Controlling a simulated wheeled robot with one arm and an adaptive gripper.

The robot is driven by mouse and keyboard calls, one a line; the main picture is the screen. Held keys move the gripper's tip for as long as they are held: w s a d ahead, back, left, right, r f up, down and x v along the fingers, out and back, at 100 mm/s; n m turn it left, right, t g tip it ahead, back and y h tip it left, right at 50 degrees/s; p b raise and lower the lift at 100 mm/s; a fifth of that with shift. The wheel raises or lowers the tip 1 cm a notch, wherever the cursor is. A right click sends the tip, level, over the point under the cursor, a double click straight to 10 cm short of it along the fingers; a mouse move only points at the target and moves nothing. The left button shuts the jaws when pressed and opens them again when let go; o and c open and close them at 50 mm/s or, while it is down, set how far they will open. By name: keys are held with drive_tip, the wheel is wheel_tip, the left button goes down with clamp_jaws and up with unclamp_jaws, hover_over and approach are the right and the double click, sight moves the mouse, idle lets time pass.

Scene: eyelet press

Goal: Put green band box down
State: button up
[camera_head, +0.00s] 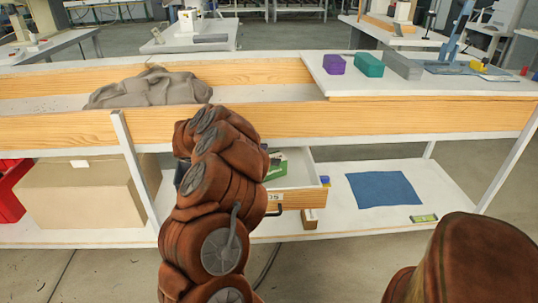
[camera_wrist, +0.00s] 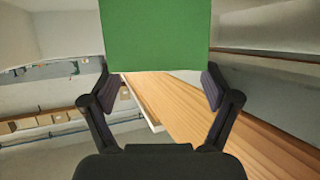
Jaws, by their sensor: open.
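In the wrist view a green box (camera_wrist: 157,35) fills the top middle, just ahead of my gripper (camera_wrist: 161,84). The two dark fingers stand apart, one near each side of its lower edge. I cannot tell whether they touch it. In the head view a green item (camera_head: 281,166) with a pale mark shows in the open drawer (camera_head: 322,181), right beside my arm. My arm hides most of the gripper and part of the drawer there.
The bench top above holds a purple box (camera_head: 334,64), a teal box (camera_head: 369,65) and a grey block (camera_head: 402,66). A grey cloth heap (camera_head: 150,88) lies at left. A blue mat (camera_head: 384,189) lies on the lower shelf, beside a cardboard box (camera_head: 80,195) further left.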

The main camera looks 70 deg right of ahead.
drive_tip(key=shift+r, duration=0.15)
drive_tip(key=r+p, duration=0.1)
drive_tip(key=p, duration=0.2)
drive_tip(key=shift+r, duration=0.1)
drive_tip(key=shift+w+a, duration=0.1)
drive_tip(key=shift+w, duration=0.05)
drive_tip(key=v, duration=1.1)
drive_tip(key=w+a+r+n+t+y, duration=0.1)
drive_tip(key=w+a+n+t+y, duration=0.1)
drive_tip(key=a+n, duration=0.65)
drive_tip(key=w+a+n+t+y, duration=0.15)
drive_tip(key=a+n, duration=0.25)
drive_tip(key=a, duration=0.9)
drive_tip(key=s+a+n+y, duration=0.2)
drive_tip(key=s+a+n, duration=0.2)
drive_tip(key=a, duration=0.5)
drive_tip(key=s+a+n+t+y, duration=0.1)
drive_tip(key=s+a+n, duration=0.4)
drive_tip(key=a, duration=0.5)
drive_tip(key=s+a+n+t+y, duration=0.1)
drive_tip(key=s+a+n+y, duration=0.2)
drive_tip(key=a, duration=0.6)
drive_tip(key=s+f+n, duration=0.1)
drive_tip(key=s+n, duration=0.1)
drive_tip(key=shift+s+a, duration=0.35)
